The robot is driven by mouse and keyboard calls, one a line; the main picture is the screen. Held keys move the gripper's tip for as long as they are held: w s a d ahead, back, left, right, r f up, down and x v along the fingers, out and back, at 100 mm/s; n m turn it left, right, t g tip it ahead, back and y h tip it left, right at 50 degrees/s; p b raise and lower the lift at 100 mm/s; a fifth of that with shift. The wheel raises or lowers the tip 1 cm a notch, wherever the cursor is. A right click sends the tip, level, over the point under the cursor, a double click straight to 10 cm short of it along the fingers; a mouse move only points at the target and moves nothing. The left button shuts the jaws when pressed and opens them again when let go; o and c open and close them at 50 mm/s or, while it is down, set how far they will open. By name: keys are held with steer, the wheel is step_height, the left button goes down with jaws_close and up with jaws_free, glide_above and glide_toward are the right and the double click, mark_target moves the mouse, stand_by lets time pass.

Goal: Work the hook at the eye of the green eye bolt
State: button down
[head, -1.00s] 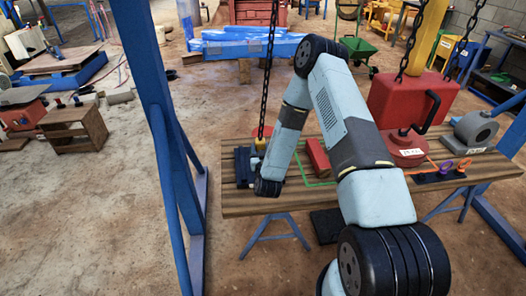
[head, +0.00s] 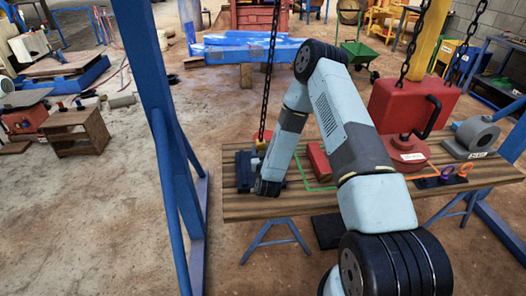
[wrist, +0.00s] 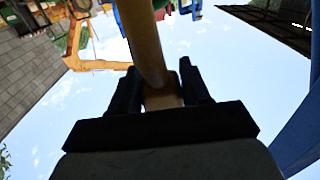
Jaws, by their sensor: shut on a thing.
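A dark chain with a small yellow block (head: 262,145) at its lower end hangs over the left part of the wooden table. In the wrist view, the two dark fingers of my gripper (wrist: 162,92) are shut on a tan-yellow rod, apparently the hook (wrist: 143,40), which runs up out of the fingers. In the head view my forearm and wrist hide most of the grip. I cannot pick out a green eye bolt; it may be behind my arm. An orange eye (head: 464,169) and a purple eye (head: 447,172) stand on dark blocks at the table's right.
A blue post (head: 150,100) stands left of the table.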

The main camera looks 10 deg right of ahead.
steer(key=shift+w, duration=0.15)
steer(key=shift+w, duration=1.55)
steer(key=shift+w+r, duration=0.1)
steer(key=shift+r, duration=0.05)
steer(key=shift+w+r, duration=0.4)
steer(key=shift+w, duration=0.05)
steer(key=shift+w+r, duration=0.1)
steer(key=shift+r, duration=0.05)
steer(key=shift+w+r, duration=0.4)
steer(key=shift+r, duration=0.25)
